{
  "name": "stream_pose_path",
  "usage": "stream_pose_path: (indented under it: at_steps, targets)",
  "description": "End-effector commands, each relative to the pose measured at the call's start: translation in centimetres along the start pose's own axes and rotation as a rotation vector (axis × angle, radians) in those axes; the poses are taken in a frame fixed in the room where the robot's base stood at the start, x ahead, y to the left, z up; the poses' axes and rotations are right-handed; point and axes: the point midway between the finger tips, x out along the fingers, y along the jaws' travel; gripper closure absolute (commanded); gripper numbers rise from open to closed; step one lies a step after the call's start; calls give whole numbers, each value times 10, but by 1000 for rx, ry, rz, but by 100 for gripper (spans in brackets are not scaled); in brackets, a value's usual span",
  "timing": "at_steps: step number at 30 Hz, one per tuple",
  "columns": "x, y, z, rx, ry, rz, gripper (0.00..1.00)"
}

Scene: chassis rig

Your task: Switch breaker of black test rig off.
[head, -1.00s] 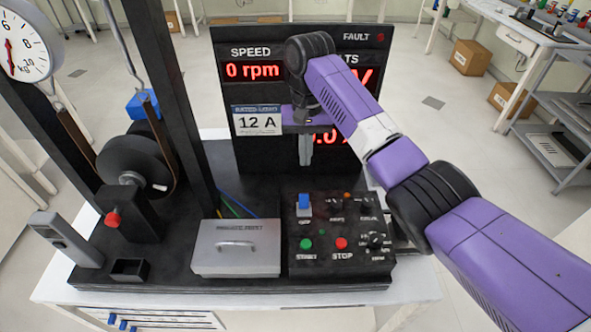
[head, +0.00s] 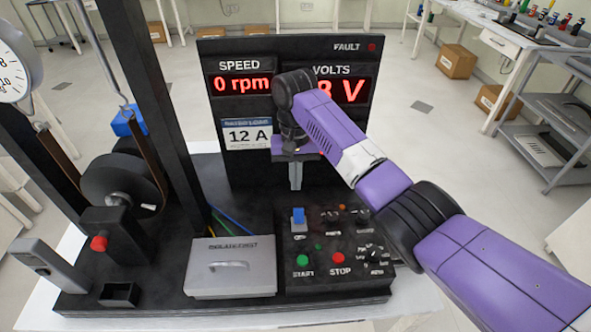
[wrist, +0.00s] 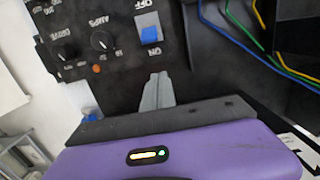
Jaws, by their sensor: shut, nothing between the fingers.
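The black test rig (head: 240,180) stands on a white table. Its breaker is a blue rocker switch (head: 298,216) at the top left of the control panel. The breaker also shows in the wrist view (wrist: 150,36), between the labels OFF and ON; I cannot tell for sure which way it is thrown. My gripper (head: 295,187) points down with its fingers together and empty. It hangs above and just behind the breaker, apart from it. In the wrist view the fingertips (wrist: 158,77) are on the ON-label side of the breaker.
The panel also has a green START button (head: 303,260), a red STOP button (head: 338,258) and knobs (head: 333,215). A grey lidded box (head: 230,268) sits left of it. The display board (head: 240,165) rises close behind my gripper, reading 0 rpm.

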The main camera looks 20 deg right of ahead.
Motion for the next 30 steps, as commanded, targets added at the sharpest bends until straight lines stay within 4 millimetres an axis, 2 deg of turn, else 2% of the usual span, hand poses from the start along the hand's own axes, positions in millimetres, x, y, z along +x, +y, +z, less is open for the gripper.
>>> stream_pose_path:
  at_steps: [6,8,9,19,30]
  targets:
    - [38,0,1,0,-3,2,100]
    - [45,0,1,1,-1,1,100]
    - [39,0,5,0,3,-1,100]
    - [31,0,32,-1,1,0,100]
    - [30,0,38,1,1,0,100]
